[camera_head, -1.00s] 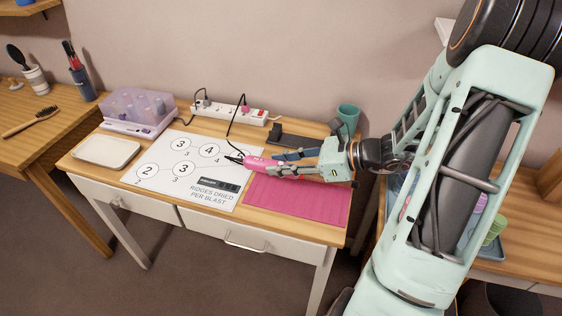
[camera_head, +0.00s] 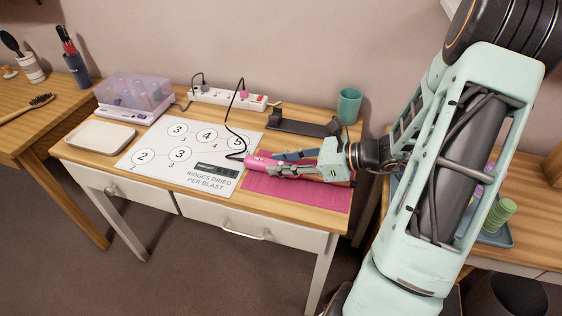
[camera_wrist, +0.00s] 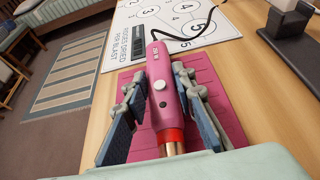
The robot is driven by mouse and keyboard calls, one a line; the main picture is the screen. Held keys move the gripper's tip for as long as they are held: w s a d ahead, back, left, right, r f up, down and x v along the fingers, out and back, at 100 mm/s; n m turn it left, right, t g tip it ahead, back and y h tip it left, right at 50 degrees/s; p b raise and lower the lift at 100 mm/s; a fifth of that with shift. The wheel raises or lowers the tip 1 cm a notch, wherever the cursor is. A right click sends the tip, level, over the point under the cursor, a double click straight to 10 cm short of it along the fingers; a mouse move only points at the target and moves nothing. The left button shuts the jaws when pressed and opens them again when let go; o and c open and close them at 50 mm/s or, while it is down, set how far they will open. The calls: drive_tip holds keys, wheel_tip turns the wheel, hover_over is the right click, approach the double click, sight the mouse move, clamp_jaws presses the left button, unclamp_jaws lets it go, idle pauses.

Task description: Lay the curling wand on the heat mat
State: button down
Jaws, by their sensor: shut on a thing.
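The curling wand (camera_head: 257,160) has a pink handle with a black cord at its left end. In the wrist view its handle (camera_wrist: 159,68) shows a pale button, a red band and a gold-coloured barrel running out of the bottom edge. My gripper (camera_head: 279,164) is shut on the wand, with a finger on each side in the wrist view (camera_wrist: 157,85). The pink ribbed heat mat (camera_head: 295,194) lies flat at the table's front right, and shows under the wand in the wrist view (camera_wrist: 227,112). I cannot tell whether the wand touches the mat. My gripper hides much of the barrel.
A printed number sheet (camera_head: 160,172) lies left of the mat. Behind are a black holder (camera_head: 305,127), a teal cup (camera_head: 349,105) and a power strip (camera_head: 228,98). A white tray (camera_head: 101,136) and a purple-lidded box (camera_head: 135,94) stand at the left.

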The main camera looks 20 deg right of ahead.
drive_tip(key=shift+r, duration=0.1)
drive_tip(key=c, duration=1.5)
unclamp_jaws()
drive_tip(key=v, duration=1.2)
drive_tip(key=shift+s, duration=0.1)
